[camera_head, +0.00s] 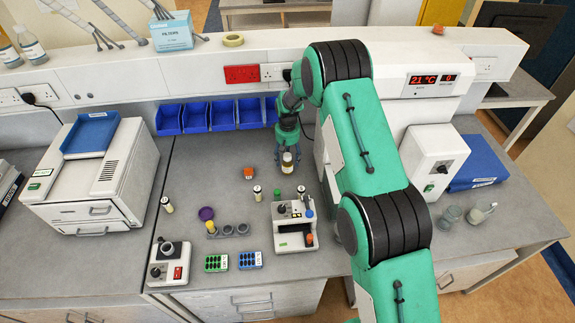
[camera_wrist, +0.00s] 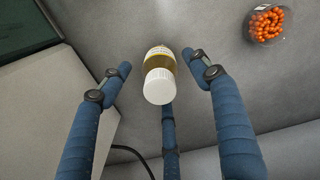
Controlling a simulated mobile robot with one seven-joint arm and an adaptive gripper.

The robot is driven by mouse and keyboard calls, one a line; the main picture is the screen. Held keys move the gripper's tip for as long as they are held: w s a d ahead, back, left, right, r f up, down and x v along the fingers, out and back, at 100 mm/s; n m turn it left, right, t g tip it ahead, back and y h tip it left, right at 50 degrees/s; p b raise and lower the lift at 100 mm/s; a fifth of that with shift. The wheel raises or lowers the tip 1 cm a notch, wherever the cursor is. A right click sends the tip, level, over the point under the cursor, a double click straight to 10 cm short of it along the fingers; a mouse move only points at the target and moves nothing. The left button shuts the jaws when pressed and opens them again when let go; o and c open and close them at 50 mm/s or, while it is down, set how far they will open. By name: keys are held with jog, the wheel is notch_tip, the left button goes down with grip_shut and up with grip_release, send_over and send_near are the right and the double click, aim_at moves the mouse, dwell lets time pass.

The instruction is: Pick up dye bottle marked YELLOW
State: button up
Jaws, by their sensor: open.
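A small bottle with a white cap and an amber-yellow body (camera_head: 287,163) stands on the grey bench below my gripper (camera_head: 287,150). In the wrist view the same bottle (camera_wrist: 160,75) sits between the spread blue fingers of my gripper (camera_wrist: 163,85), its white cap towards the camera. A pale label shows on its body, but I cannot read it. My gripper is open; gaps show between the side fingers and the bottle. Whether the rear finger touches it, I cannot tell.
An orange container (camera_head: 249,173) stands left of the bottle; small vials (camera_head: 257,193) and a white device (camera_head: 294,225) stand nearer the front. Blue bins (camera_head: 195,116) line the back. A white housing with a temperature display (camera_head: 433,80) is at right.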

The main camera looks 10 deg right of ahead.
aim_at(287, 166)
jog(key=shift+s+f+p, duration=0.1)
jog(key=shift+f+p, duration=0.5)
jog(key=shift+f, duration=1.95)
jog(key=shift+c, duration=0.5)
jog(key=c, duration=1.3)
